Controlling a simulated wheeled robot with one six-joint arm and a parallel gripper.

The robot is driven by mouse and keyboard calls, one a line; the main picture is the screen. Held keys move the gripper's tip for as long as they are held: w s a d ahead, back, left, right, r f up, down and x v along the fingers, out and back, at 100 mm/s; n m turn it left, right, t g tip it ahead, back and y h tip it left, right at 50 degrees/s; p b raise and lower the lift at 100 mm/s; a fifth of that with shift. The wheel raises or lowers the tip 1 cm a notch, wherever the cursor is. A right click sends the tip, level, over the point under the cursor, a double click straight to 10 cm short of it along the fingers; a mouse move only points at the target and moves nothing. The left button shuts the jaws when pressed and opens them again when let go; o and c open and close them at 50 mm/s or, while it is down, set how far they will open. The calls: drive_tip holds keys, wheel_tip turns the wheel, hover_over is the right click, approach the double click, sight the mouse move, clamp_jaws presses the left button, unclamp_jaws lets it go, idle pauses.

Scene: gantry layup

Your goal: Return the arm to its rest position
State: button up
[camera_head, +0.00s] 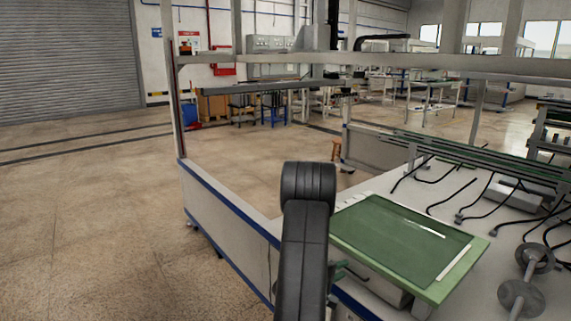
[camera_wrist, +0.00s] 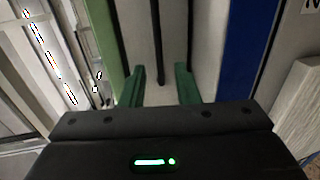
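My arm (camera_head: 305,240) rises in the lower middle of the head view, dark grey and bent at a rounded joint. It hides most of my gripper; a small green finger part (camera_head: 338,271) shows at its right side. In the wrist view my gripper (camera_wrist: 161,84) has two dark green fingers spread apart. Nothing is held between them. Behind the fingers are a pale surface, a dark vertical line, a green edge on the left and a blue band (camera_wrist: 248,50) on the right.
A green board (camera_head: 400,236) lies on the white workbench, close right of my arm. Black cables and grey discs (camera_head: 521,297) are farther right. A blue-edged bench wall (camera_head: 225,215) stands left of my arm. Open floor (camera_head: 90,220) lies at left.

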drive_tip(key=shift+w+d+f, duration=0.1)
drive_tip(key=shift+w+d, duration=0.25)
drive_tip(key=shift+d, duration=0.05)
drive_tip(key=shift+s+a, duration=0.1)
